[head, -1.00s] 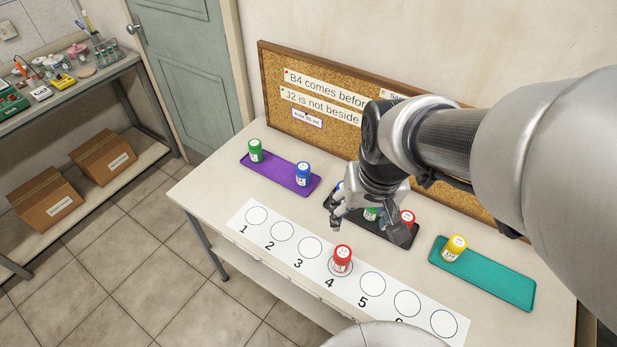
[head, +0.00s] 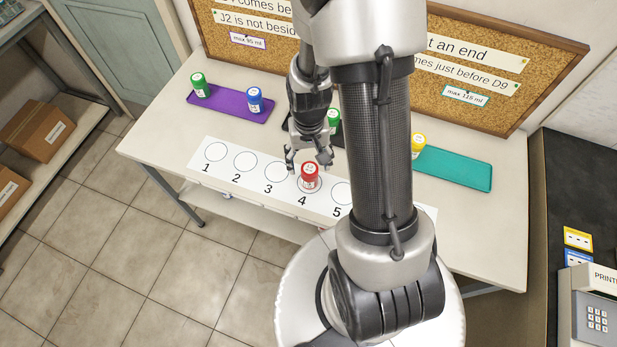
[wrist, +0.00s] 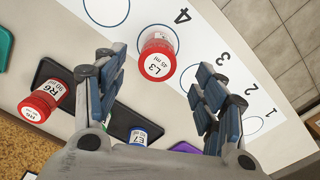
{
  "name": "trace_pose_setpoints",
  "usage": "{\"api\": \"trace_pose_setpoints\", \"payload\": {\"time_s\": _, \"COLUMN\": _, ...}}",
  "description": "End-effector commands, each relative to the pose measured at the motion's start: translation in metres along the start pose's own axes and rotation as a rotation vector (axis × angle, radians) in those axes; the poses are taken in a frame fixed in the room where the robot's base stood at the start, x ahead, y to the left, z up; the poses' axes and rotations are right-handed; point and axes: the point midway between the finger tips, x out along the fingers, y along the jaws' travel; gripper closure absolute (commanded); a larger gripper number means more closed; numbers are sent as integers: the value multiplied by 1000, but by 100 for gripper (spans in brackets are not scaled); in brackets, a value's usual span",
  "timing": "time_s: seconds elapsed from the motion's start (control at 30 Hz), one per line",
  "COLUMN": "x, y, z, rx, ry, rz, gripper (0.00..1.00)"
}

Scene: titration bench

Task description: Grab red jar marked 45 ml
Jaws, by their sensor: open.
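The red jar marked L3 45 ml (wrist: 157,58) stands upright on circle 4 of the white numbered strip (wrist: 200,35). It also shows in the head view (head: 310,178). My gripper (head: 308,157) is open and empty, just behind and above this jar. In the wrist view, the jar lies between the two spread fingers of my gripper (wrist: 160,87), beyond their tips and apart from them. A second red jar, R6 (wrist: 45,100), stands on the black tray (wrist: 115,115); its volume seems to read 90 ml. My arm hides R6 in the head view.
A green jar (head: 333,118) and a blue E7 jar (wrist: 138,137) are by the black tray. The purple tray (head: 228,105) holds green and blue jars. A yellow jar (head: 418,143) stands on the teal tray (head: 460,170). Circles 1 to 3 are empty.

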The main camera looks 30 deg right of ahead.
Motion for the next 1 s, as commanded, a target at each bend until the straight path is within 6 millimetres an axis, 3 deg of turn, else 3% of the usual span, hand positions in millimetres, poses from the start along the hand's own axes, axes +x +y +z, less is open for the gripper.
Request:
{"api": "trace_pose_setpoints", "payload": {"time_s": 0.1, "x": 26, "y": 0, "z": 1, "rx": 0, "ry": -3, "rz": 0, "gripper": 36}}
{"api": "trace_pose_setpoints", "payload": {"time_s": 0.47, "x": 50, "y": 1, "z": -2, "rx": 0, "ry": 0, "rz": 0, "gripper": 36}}
{"api": "trace_pose_setpoints", "payload": {"time_s": 0.73, "x": 89, "y": 3, "z": -4, "rx": -1, "ry": -2, "rz": 0, "gripper": 36}}
{"api": "trace_pose_setpoints", "payload": {"time_s": 1.0, "x": 92, "y": 3, "z": -4, "rx": -1, "ry": 1, "rz": 0, "gripper": 36}}
